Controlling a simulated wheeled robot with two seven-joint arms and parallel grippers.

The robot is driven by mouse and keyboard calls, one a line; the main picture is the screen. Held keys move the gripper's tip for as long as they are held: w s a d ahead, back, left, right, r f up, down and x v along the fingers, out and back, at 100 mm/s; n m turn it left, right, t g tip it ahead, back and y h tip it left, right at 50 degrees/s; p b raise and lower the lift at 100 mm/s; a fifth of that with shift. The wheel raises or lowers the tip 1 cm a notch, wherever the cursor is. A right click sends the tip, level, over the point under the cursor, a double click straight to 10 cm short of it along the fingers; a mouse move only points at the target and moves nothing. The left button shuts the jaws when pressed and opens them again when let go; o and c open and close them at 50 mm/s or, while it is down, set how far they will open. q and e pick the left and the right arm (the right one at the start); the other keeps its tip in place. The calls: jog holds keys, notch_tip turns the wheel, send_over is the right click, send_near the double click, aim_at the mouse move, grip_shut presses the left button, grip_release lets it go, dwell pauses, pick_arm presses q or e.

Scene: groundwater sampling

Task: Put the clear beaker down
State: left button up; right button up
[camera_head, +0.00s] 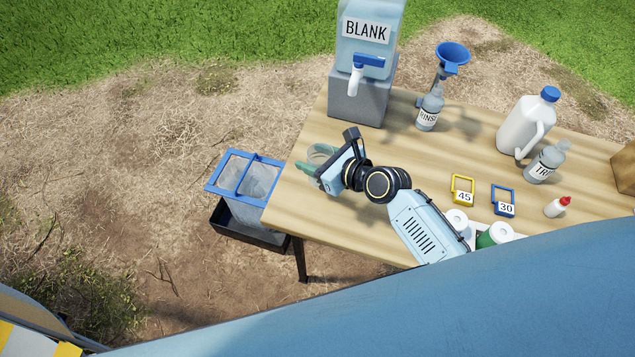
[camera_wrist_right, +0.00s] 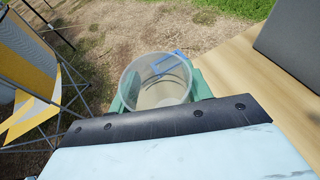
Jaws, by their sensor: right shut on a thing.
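The clear beaker (camera_wrist_right: 156,82) is upright between the green fingers of my right gripper (camera_wrist_right: 158,92) in the right wrist view. In the head view the beaker (camera_head: 322,152) is partly hidden behind my right gripper (camera_head: 309,168), which is shut on it. Both are at the left end of the wooden table (camera_head: 290,215). I cannot tell whether the beaker's base touches the tabletop. My left gripper is not in view.
A blue-framed bin (camera_head: 245,178) stands in a black tray on the ground left of the table. The BLANK container (camera_head: 368,35) sits on a grey block (camera_head: 362,98) at the back. A RINSE bottle (camera_head: 429,110), white jug (camera_head: 524,125) and tags 45 (camera_head: 463,191) and 30 (camera_head: 503,203) stand further right.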

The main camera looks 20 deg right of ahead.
jog(key=shift+f+b, duration=1.45)
jog(key=shift+f, duration=1.95)
jog(key=shift+f, duration=0.2)
jog(key=o, duration=1.1)
jog(key=shift+r, duration=0.15)
jog(key=shift+s+d+r, duration=0.15)
jog(key=shift+s, duration=0.05)
jog(key=p+v, duration=0.2)
jog(key=v, duration=0.9)
jog(key=shift+s+d, duration=0.2)
